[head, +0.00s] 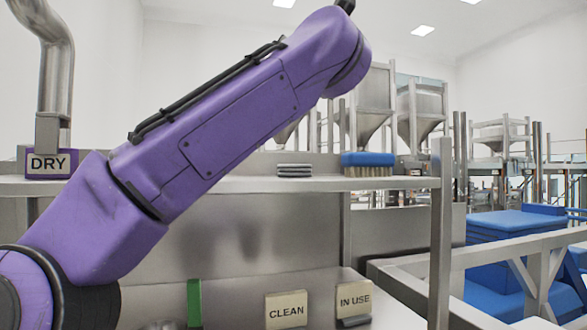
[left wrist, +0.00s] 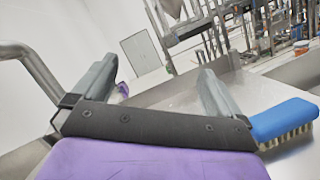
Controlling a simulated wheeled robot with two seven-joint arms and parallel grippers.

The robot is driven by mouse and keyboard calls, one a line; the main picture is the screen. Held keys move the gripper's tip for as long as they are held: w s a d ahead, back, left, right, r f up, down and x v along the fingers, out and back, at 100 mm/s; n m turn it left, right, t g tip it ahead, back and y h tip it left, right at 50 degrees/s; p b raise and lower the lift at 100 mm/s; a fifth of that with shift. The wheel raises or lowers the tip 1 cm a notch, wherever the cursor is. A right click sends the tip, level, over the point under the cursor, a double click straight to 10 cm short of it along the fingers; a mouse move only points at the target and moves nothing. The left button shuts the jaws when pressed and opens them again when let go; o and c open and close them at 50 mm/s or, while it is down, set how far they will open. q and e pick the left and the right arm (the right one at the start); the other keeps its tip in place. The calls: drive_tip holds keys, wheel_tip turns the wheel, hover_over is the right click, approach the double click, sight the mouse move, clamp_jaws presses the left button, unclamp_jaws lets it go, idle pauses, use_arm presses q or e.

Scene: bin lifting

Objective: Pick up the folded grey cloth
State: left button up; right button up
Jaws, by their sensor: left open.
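The folded grey cloth (head: 294,170) lies as a small, flat, layered stack on the upper metal shelf in the head view, left of the blue brush. My left arm crosses the head view from the lower left and rises to the top, and its gripper is outside that view. In the left wrist view my left gripper (left wrist: 157,66) is open, its two grey fingers wide apart with nothing between them. I cannot make out the cloth in the left wrist view. My right gripper is in neither view.
The blue brush (head: 368,160) stands bristles down on the upper shelf (head: 240,184); it also shows beside the right finger in the left wrist view (left wrist: 285,118). A DRY sign (head: 48,163) is at left. CLEAN (head: 286,310) and IN USE (head: 353,300) signs are below.

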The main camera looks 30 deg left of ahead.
use_arm(q)
wheel_tip(320, 180, down, 6)
drive_tip(key=a+r+n+g+h, duration=0.1)
drive_tip(key=n+g+h, duration=0.1)
drive_tip(key=n+g, duration=0.15)
drive_tip(key=n+g+h, duration=0.2)
drive_tip(key=n+h, duration=0.1)
drive_tip(key=n, duration=0.1)
approach(294, 171)
drive_tip(key=shift+m, duration=0.25)
drive_tip(key=w, duration=0.1)
drive_tip(key=w+a+r, duration=0.1)
drive_tip(key=w, duration=0.1)
drive_tip(key=shift+w+a+r, duration=0.3)
drive_tip(key=shift+w+r, duration=0.1)
drive_tip(key=p+x, duration=0.1)
drive_tip(key=x, duration=0.2)
drive_tip(key=p+x, duration=0.1)
drive_tip(key=x, duration=0.2)
drive_tip(key=p+x, duration=0.2)
drive_tip(key=x, duration=0.1)
drive_tip(key=shift+s+a+f, duration=0.1)
drive_tip(key=shift+a+f, duration=0.15)
drive_tip(key=shift+a, duration=0.2)
drive_tip(key=shift+w+a+f, duration=0.2)
drive_tip(key=shift+f, duration=0.05)
drive_tip(key=shift+d, duration=0.15)
drive_tip(key=c, duration=0.8)
drive_tip(key=shift+c, duration=1)
